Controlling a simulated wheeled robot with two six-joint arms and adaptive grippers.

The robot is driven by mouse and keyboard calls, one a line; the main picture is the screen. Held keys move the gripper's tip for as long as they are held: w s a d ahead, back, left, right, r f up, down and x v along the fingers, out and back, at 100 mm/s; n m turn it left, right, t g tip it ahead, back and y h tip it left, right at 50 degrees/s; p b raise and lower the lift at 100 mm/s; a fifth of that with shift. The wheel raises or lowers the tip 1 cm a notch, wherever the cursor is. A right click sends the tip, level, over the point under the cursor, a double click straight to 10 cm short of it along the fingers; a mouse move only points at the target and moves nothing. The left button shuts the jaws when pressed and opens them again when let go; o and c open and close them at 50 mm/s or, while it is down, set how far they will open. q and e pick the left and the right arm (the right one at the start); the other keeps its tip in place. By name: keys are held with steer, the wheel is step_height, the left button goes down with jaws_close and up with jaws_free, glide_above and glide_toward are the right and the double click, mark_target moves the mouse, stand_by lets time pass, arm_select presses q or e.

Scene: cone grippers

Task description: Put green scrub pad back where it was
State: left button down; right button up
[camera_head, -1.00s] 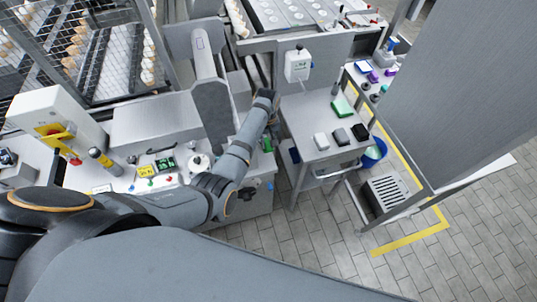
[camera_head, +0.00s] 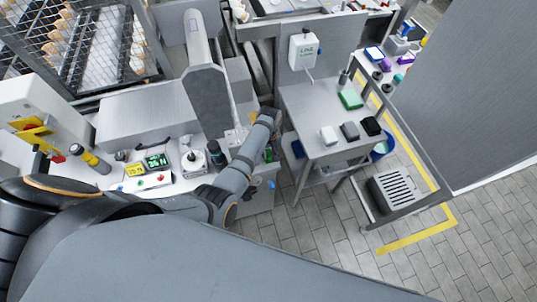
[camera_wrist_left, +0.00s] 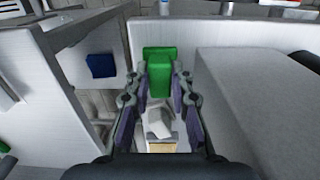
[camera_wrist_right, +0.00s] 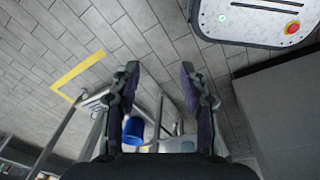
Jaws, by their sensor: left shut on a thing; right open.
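The green scrub pad (camera_wrist_left: 158,70) stands upright between the fingertips of my left gripper (camera_wrist_left: 159,84) in the left wrist view. The left gripper is shut on it. In the head view the left wrist is over the gap between the counter and the small side table. The fingers there are mostly hidden behind my arm, and a bit of green (camera_head: 268,153) shows beside it. My right gripper (camera_wrist_right: 160,72) is open and empty above the tiled floor in the right wrist view. It does not show in the head view.
The side table (camera_head: 313,100) carries a flat green item (camera_head: 350,99), a white block (camera_head: 329,135) and two dark blocks. A blue item (camera_wrist_left: 101,66) sits beneath it. A blue bucket (camera_wrist_right: 134,128) stands on the floor. The counter (camera_head: 95,182) is crowded; open floor lies at right.

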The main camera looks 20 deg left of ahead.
mark_target(270, 154)
arm_select(q)
steer(key=shift+s+d, duration=0.1)
steer(key=c, duration=1.2)
jaws_free()
steer(key=shift+f, duration=0.1)
step_height(270, 154, up, 8)
steer(key=p, duration=0.7)
steer(key=shift+f+p, duration=0.15)
steer(key=shift+p, duration=0.25)
step_height(270, 154, up, 5)
steer(key=shift+f+b, duration=0.2)
steer(key=shift+b, duration=0.45)
arm_select(e)
step_height(270, 154, up, 6)
steer(key=s, duration=0.1)
steer(key=shift+s+d+r, duration=0.15)
steer(key=shift+s+d, duration=0.1)
steer(key=shift+s, duration=0.15)
steer(key=shift+a, duration=0.1)
